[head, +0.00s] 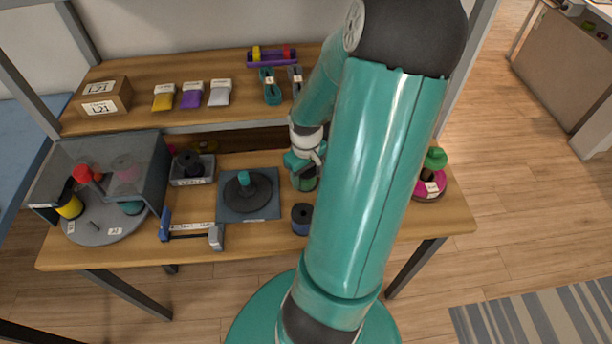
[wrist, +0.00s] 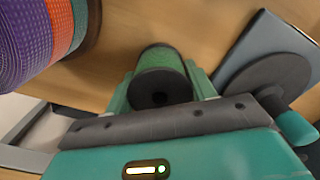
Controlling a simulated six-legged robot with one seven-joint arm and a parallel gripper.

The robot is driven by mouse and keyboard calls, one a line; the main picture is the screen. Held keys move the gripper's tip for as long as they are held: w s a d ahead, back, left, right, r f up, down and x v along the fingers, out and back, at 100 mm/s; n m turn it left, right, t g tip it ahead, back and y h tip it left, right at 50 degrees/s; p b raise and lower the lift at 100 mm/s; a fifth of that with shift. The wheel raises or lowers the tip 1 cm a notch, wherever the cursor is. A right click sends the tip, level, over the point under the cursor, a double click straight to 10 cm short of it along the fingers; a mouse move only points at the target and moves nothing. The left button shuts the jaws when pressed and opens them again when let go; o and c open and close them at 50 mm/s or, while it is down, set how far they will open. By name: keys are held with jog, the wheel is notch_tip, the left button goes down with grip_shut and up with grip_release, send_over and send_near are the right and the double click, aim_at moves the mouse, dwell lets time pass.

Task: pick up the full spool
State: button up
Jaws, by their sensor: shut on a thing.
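A spool wound with green cord, with dark end flanges, sits between my gripper's fingers in the wrist view (wrist: 162,60). My gripper (wrist: 160,88) is shut on it, one teal finger on each side. In the head view my gripper (head: 305,162) is over the middle of the bench, and the green spool (head: 307,184) shows just below it, partly hidden by my arm. I cannot tell whether the spool touches the bench. A smaller dark spool with a blue band (head: 302,219) stands in front of it near the bench's front edge.
A dark square plate with a black disc and teal knob (head: 247,192) lies left of my gripper. Further left are a grey tray with a black spool (head: 191,170), a blue-handled tool (head: 166,226) and a clear-covered turntable (head: 105,222). A pink-and-green stack (head: 431,182) stands right.

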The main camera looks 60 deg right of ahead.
jog(key=shift+r, duration=0.45)
notch_tip(320, 180, up, 2)
jog(key=shift+r, duration=0.1)
jog(key=s+a+r, duration=0.6)
jog(key=a+r, duration=0.4)
jog(key=a, duration=0.2)
jog(key=shift+a, duration=0.3)
jog(key=shift+s+f, duration=0.1)
